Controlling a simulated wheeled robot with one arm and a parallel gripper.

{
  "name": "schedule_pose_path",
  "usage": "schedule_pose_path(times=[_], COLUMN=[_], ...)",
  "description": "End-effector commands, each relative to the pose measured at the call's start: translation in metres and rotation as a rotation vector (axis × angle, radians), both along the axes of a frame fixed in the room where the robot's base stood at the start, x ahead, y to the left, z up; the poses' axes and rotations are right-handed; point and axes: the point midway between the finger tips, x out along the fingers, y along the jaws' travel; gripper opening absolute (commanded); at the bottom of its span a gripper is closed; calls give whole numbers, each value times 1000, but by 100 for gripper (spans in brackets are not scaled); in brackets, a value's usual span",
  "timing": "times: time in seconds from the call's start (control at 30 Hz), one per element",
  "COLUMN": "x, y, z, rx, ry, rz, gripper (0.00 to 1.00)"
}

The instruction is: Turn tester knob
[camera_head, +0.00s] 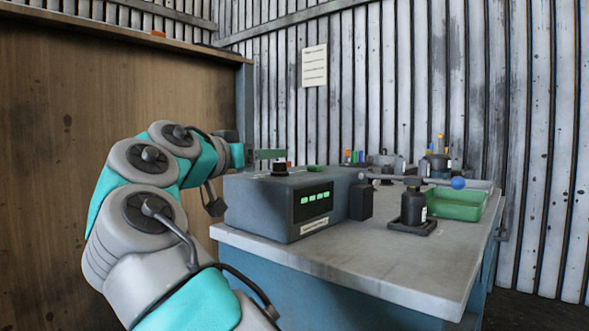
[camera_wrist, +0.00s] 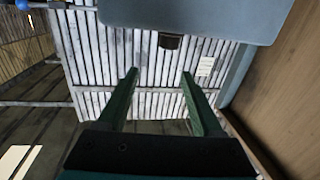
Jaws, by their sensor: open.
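The tester (camera_head: 265,208) is a blue-grey box with a lit green display, standing on the left end of the bench. Its dark knob (camera_head: 280,169) stands on the top face. In the wrist view the tester (camera_wrist: 185,18) fills the top of the picture, and the dark knob (camera_wrist: 170,41) juts from its edge, beyond the fingertips and roughly in line with the gap between them. My gripper (camera_head: 280,154) reaches in from the left, with a green finger close above the knob. In the wrist view my gripper (camera_wrist: 159,73) has its two green fingers wide apart with nothing between them.
Right of the tester stand a dark lever fixture (camera_head: 413,207) with a blue ball end (camera_head: 458,183) and a green tray (camera_head: 456,204). Several small bottles and tools stand behind. The bench top (camera_head: 390,255) is clear in front. A brown wooden panel (camera_head: 100,95) rises behind my arm.

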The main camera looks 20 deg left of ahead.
Motion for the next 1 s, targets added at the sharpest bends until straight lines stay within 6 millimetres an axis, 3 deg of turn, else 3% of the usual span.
schedule_pose_path(times=[0.03, 0.2, 0.37, 0.8, 1.0], x=[1, 1, 11, 70, 76], y=[8, 17, 15, 0, -2], z=[-12, -26, -26, -26, -26], rx=[7, 27, 29, 26, 26], ry=[-6, -17, -17, -15, -16], rz=[-1, -3, -4, -4, -4], gripper=[67, 67, 67, 67, 67])
